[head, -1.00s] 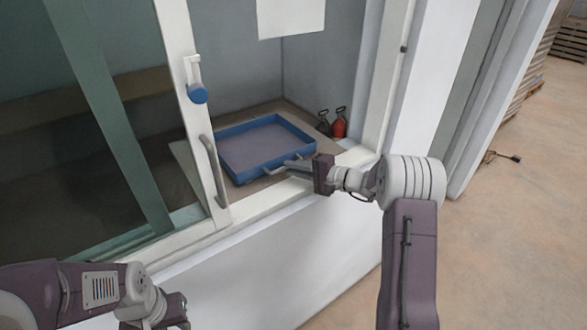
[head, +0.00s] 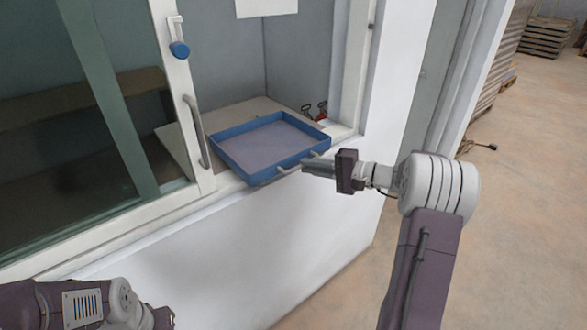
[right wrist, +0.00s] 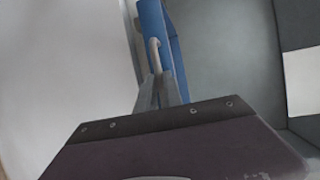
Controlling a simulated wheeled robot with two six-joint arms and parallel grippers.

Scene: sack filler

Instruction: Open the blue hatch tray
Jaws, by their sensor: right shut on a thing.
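The blue tray (head: 222,149), a shallow square tray with a grey floor, sticks out through the hatch opening over the front sill. Its pale bar handle (head: 287,171) is on the near side. My right gripper (head: 306,166) is shut on the handle, reaching it from the right. In the right wrist view the closed fingers (right wrist: 160,92) meet the handle (right wrist: 154,56), with the tray's blue side (right wrist: 152,22) behind it. The fingers hide part of the handle. My left arm shows at the lower left of the head view, but its fingers are out of sight.
A sliding glass window with a white frame and grey pull handle (head: 196,132) stands left of the tray. A blue knob (head: 180,50) hangs on that frame. Small red items (head: 321,112) stand behind the tray. The white wall (head: 250,240) drops away below the sill; open floor lies right.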

